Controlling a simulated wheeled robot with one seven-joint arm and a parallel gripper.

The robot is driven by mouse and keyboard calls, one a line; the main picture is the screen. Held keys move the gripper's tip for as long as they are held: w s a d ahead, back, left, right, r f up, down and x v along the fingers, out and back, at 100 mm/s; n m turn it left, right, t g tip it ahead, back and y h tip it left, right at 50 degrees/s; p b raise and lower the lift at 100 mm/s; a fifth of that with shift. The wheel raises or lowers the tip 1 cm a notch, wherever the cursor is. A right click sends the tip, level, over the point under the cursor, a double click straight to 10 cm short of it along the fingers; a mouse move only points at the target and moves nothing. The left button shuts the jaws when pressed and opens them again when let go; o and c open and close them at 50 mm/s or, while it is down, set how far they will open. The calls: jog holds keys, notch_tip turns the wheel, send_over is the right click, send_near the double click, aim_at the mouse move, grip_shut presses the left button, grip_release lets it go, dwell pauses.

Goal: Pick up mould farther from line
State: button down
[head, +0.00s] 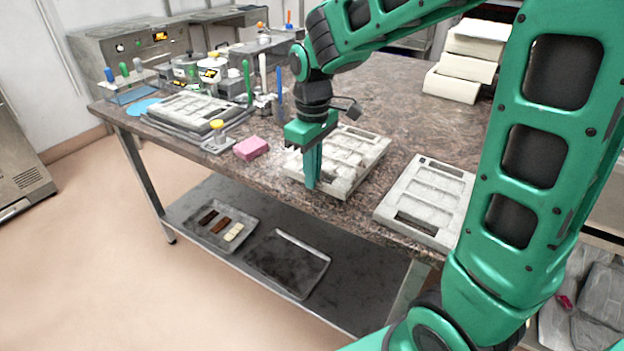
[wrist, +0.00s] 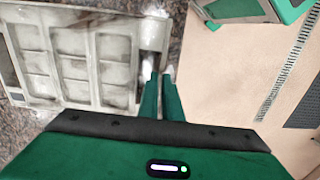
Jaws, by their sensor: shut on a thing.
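A pale grey mould (head: 362,150) with rectangular cavities is at the middle of the worktop near its front edge. My gripper (head: 311,183) points down at this mould's left end and is shut on its rim. In the wrist view the mould (wrist: 75,55) fills the upper left, and my gripper's fingers (wrist: 160,85) are at its right edge. I cannot tell whether the mould rests on the worktop or is slightly raised. A second similar mould (head: 432,192) lies flat to the right, apart from the first, partly hidden by my arm.
A pink block (head: 251,148) lies just left of the held mould. Further left are a stacked grey tray (head: 190,112), tools and pots. White blocks (head: 465,65) are stacked at the back right. The dark worktop (head: 400,95) is clear behind the moulds. A lower shelf holds trays.

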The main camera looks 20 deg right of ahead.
notch_tip(320, 180, up, 2)
jog(key=shift+a+r, duration=0.1)
jog(key=s+a+r, duration=0.7)
jog(key=s+r, duration=0.1)
jog(key=r, duration=0.2)
jog(key=shift+s+a+r, duration=0.2)
jog(key=shift+s+r, duration=0.05)
jog(key=shift+s, duration=0.1)
